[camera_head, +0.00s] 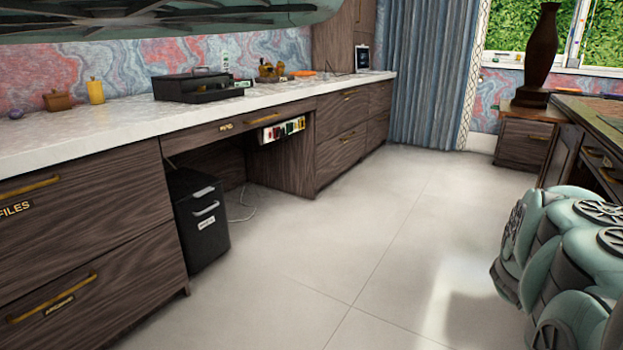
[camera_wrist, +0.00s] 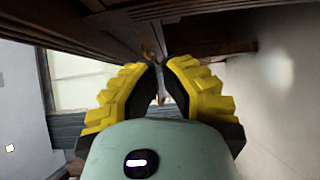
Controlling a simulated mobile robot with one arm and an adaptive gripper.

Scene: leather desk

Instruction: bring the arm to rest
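My gripper (camera_wrist: 161,67) shows in the wrist view, with yellow ribbed fingers and dark inner pads. The fingers curve inward and their tips come close together with nothing seen held between them. Past the tips are dark wooden furniture (camera_wrist: 210,35) and the pale floor (camera_wrist: 275,110). In the head view, rounded pale green links of my arm fill the lower right, beside the desk on the right. The gripper does not show there.
A long white counter (camera_head: 130,128) with dark drawers runs along the left. It bears a black tray box (camera_head: 200,86) and a yellow jar (camera_head: 95,92). A small black cabinet (camera_head: 200,220) stands underneath. A desk (camera_head: 577,150) is at right. The middle floor (camera_head: 350,235) is clear.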

